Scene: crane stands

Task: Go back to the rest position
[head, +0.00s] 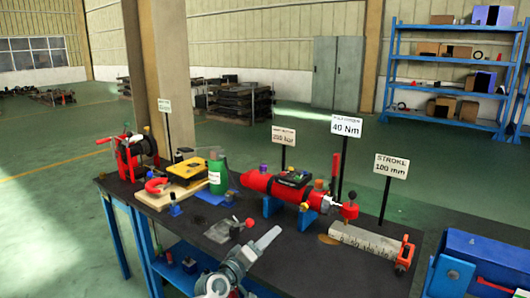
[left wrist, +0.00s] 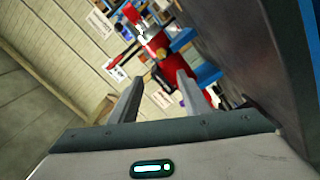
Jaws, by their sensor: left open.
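My left gripper (head: 266,240) is over the front part of the dark workbench (head: 320,270) in the head view, coming in from the bottom. In the left wrist view the two grey fingers of the left gripper (left wrist: 159,76) stand apart with nothing held between them. Beyond the fingers, the wrist view shows a blurred, tilted red cylinder (left wrist: 158,44) with blue supports. In the head view this red cylinder (head: 285,192) lies on blue stands on the bench, behind my gripper and apart from it. My right gripper is not in view.
A grey plate (head: 222,232) lies left of my gripper. A green bottle (head: 218,174) and yellow case (head: 188,171) stand at the left. A ruled grey block (head: 362,239) and sign posts are at the right. A blue box (head: 480,262) stands beyond the bench's right end.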

